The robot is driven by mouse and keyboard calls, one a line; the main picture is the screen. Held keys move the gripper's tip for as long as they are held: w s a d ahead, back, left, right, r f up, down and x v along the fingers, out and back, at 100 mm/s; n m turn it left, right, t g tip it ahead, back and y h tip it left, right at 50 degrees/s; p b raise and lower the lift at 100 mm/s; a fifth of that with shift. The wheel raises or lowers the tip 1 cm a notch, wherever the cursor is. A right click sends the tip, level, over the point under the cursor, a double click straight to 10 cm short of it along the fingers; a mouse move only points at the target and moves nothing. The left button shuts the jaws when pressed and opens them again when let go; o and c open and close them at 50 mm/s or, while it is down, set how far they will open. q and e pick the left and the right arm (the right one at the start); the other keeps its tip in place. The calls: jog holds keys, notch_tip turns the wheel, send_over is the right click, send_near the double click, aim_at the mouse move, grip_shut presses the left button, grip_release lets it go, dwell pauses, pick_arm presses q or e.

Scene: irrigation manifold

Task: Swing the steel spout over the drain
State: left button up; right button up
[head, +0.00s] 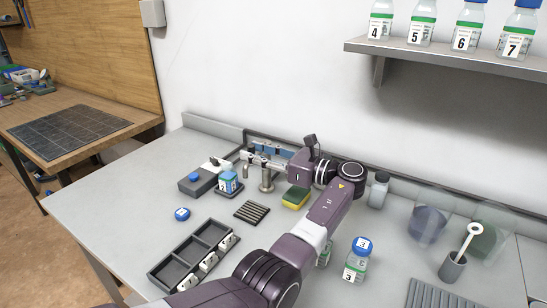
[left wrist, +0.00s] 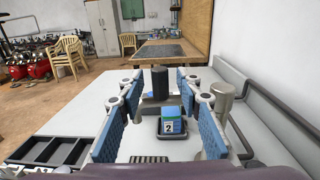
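The steel spout (head: 267,180) shows as an upright metal post behind the black slatted drain (head: 252,211); its upper part is partly hidden by my gripper. In the left wrist view the steel post (left wrist: 223,97) stands beside the right-hand finger, outside the gap, and the drain (left wrist: 150,159) is at the bottom edge. My left gripper (head: 262,155) points left at the post's top. It also shows in the left wrist view (left wrist: 160,120), fingers with blue pads spread wide and nothing held between them. I cannot tell whether a finger touches the post. My right gripper is not in view.
Bottle 2 (head: 228,182) sits in a small dark tray, near a grey box with a blue button (head: 195,177). A sponge (head: 296,198) lies right of the post. A divided black tray (head: 187,262) is at front left, and bottle 3 (head: 356,262) at front right.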

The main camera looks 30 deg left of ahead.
pick_arm(q)
jog(key=d, duration=1)
jog(key=shift+s+d, duration=0.2)
jog(key=shift+d, duration=0.1)
jog(key=shift+c, duration=0.4)
